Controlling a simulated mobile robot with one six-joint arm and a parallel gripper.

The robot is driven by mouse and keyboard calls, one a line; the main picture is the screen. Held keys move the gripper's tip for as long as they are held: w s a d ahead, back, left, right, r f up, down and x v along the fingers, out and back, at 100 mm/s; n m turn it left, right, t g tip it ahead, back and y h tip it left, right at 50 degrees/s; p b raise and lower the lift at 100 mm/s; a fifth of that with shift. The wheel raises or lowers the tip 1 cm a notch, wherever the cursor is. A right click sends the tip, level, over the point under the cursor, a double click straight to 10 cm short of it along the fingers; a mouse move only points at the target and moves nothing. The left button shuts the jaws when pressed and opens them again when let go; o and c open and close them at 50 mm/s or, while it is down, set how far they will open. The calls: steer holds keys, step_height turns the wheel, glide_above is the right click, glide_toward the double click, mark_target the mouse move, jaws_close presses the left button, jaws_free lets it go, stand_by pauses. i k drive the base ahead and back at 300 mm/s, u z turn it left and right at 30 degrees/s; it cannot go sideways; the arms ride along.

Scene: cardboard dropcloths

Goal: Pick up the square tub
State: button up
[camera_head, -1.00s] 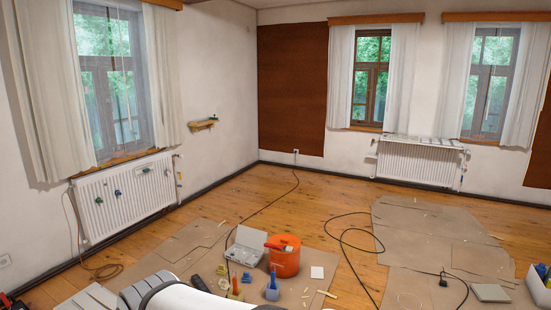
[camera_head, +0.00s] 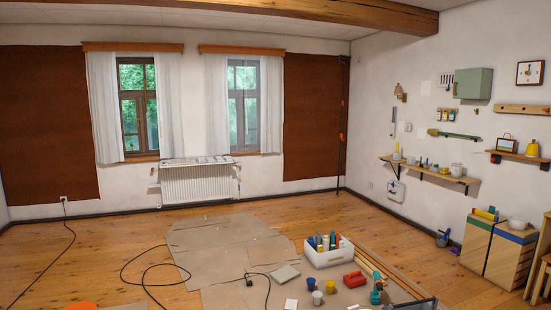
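A white, box-shaped tub (camera_head: 327,259) stands on the cardboard at the lower middle right and holds several bottles (camera_head: 333,240). It is the most tub-like square thing in view, but I cannot tell whether it is the square tub. A flat, pale square piece (camera_head: 285,273) lies to its left.
Cups, including a blue cup (camera_head: 311,284), a red box (camera_head: 354,279) and a teal tool (camera_head: 377,288) lie near the tub. A black cable (camera_head: 150,270) crosses the floor. Cabinets (camera_head: 483,243) stand at the right wall.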

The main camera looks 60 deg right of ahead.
mark_target(411, 160)
steer(key=z, duration=1.55)
steer(key=i, duration=8)
steer(key=z, duration=0.6)
